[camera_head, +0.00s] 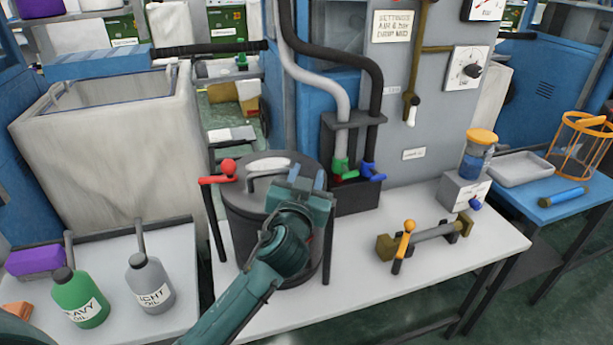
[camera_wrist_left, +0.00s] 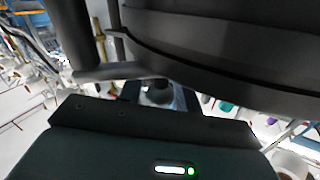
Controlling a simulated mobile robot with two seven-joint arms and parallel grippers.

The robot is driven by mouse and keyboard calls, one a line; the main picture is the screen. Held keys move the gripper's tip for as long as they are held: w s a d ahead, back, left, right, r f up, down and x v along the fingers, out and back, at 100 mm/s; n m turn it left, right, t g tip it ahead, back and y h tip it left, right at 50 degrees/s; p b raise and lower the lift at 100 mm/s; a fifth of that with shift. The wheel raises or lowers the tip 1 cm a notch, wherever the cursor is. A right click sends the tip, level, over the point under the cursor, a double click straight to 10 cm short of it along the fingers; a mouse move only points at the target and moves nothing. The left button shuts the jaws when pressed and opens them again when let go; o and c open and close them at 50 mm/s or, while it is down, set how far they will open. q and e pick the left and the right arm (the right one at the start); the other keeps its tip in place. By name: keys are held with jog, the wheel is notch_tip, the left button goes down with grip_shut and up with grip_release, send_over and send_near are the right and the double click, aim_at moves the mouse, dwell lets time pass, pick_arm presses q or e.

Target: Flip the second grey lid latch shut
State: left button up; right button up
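A dark round drum (camera_head: 250,235) with a dark lid (camera_head: 262,188) stands on the white table; a pale grey piece (camera_head: 268,164) and a grey curved handle (camera_head: 258,178) show on its lid. I cannot tell which part is the second grey latch; my gripper covers the lid's right side. My left gripper (camera_head: 308,180) is over that side, close to the rim. The left wrist view shows dark curved drum surface (camera_wrist_left: 220,55) very near the gripper body, with a grey bar (camera_wrist_left: 110,71) beside it. The fingers do not show clearly. My right gripper is not in view.
A red-knobbed lever (camera_head: 228,167) stands at the drum's left. A dark box with green and blue valves (camera_head: 345,167) is close behind it. A brass-ended fixture (camera_head: 425,240) lies to the right. White table surface (camera_head: 365,280) is bare in front.

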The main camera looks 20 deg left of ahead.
pick_arm(q)
jog(key=shift+c, duration=0.4)
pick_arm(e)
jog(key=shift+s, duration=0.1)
pick_arm(q)
jog(key=c, duration=0.6)
jog(key=h, duration=0.1)
jog(key=m+h+p, duration=0.1)
jog(key=w+m+p, duration=0.1)
jog(key=shift+d+r+h, duration=0.2)
jog(key=shift+r+h, duration=0.05)
jog(key=shift+h, duration=0.15)
jog(key=shift+w+d+m+h+p, duration=0.1)
jog(key=shift+m+h+p, duration=0.2)
jog(key=shift+h+p, duration=0.35)
jog(key=shift+w+d+f+m+h+p, duration=0.1)
jog(key=shift+d+f+m+h+p, duration=0.1)
jog(key=shift+m+h+p, duration=0.2)
jog(key=o, duration=0.7)
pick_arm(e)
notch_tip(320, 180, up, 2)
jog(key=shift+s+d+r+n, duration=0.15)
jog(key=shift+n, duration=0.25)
